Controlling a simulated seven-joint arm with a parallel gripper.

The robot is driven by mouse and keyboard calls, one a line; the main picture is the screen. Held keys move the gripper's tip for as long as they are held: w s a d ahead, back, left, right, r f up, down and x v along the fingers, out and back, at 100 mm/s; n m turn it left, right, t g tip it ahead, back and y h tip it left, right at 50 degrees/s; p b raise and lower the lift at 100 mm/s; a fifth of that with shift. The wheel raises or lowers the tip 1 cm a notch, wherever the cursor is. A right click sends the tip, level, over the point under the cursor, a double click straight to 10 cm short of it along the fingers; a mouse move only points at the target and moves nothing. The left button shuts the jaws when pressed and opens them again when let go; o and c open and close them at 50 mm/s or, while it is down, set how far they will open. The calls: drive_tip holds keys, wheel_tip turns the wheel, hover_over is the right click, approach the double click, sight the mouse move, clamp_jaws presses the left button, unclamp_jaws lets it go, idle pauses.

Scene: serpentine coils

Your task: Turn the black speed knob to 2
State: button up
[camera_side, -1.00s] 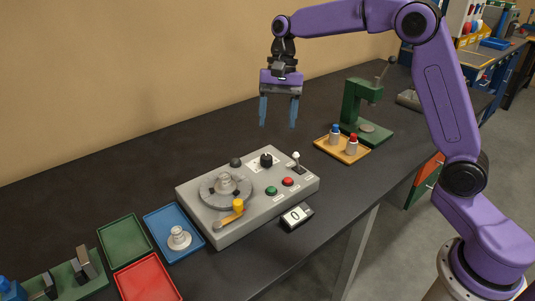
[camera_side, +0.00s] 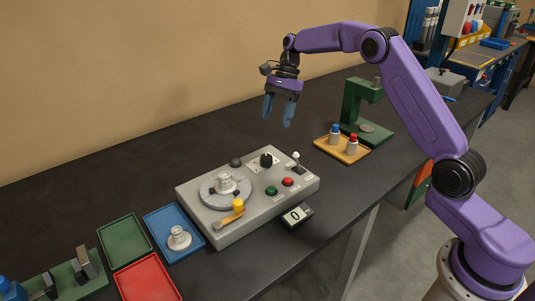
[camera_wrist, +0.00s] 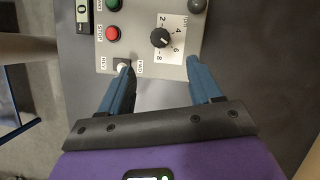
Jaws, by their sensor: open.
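The black speed knob (camera_side: 266,160) sits upright on a white dial plate near the back of the grey control box (camera_side: 250,219). In the wrist view the knob (camera_wrist: 160,38) has the numbers 2, 4, 6 and 8 around it; a small pale mark shows on it, but I cannot tell exactly which number it points at. My gripper (camera_side: 277,121) is open and empty, in the air above and behind the box. In the wrist view its two blue fingers (camera_wrist: 158,63) are apart, with the knob beyond the gap between them, not touched.
The box also carries a red button (camera_side: 288,182), a green button (camera_side: 271,191), a white-tipped toggle (camera_side: 296,155), a dark round cap (camera_side: 236,162) and a turntable with a yellow-knobbed crank (camera_side: 238,205). A bottle tray (camera_side: 325,146) and a green press (camera_side: 350,105) stand right. Coloured trays lie left.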

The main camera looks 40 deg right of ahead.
sight(267, 156)
drive_tip(key=x, duration=1.2)
drive_tip(key=shift+f, duration=0.15)
drive_tip(key=c, duration=1)
